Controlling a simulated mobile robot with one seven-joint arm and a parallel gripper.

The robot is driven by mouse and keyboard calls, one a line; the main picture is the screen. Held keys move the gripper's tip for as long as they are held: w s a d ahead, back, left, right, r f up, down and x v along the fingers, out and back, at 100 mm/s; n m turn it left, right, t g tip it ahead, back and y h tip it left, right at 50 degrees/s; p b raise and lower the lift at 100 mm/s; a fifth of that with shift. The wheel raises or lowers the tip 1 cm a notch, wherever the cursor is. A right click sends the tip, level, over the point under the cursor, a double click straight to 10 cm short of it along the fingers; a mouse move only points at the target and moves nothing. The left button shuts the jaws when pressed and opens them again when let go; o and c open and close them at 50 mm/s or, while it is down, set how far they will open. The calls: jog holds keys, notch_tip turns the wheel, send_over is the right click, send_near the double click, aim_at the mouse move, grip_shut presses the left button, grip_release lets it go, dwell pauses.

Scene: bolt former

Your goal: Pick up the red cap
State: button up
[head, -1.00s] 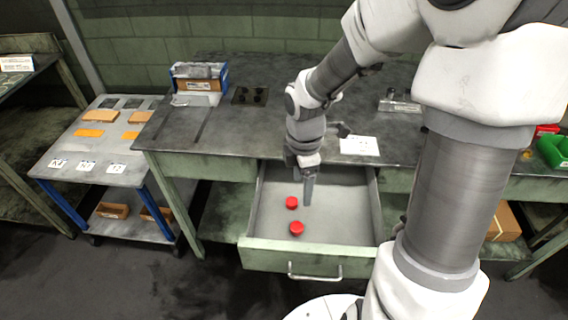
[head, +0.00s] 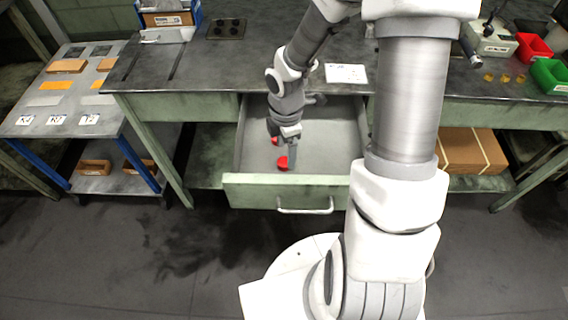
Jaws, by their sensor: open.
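Two red caps are in the open drawer (head: 340,135) of the workbench. The nearer red cap (head: 282,164) lies close to the drawer front. The farther red cap (head: 274,141) lies behind it and is partly hidden by my gripper. My gripper (head: 290,156) points down into the drawer, with its fingers beside and partly over the nearer cap. It is open; I cannot tell whether a finger touches the cap.
The drawer front with its metal handle (head: 305,206) and the side walls surround the gripper. A white card (head: 346,73) lies on the bench top above. The drawer floor right of the gripper is clear. Red (head: 534,46) and green (head: 551,76) bins stand at right.

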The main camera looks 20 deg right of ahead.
aim_at(284, 161)
jog(key=f+b, duration=0.1)
jog(key=f, duration=0.1)
jog(key=f+b, duration=0.1)
jog(key=f, duration=0.1)
jog(key=shift+w+a+f, duration=0.15)
jog(key=shift+w+f, duration=0.05)
jog(key=shift+f, duration=0.15)
grip_shut()
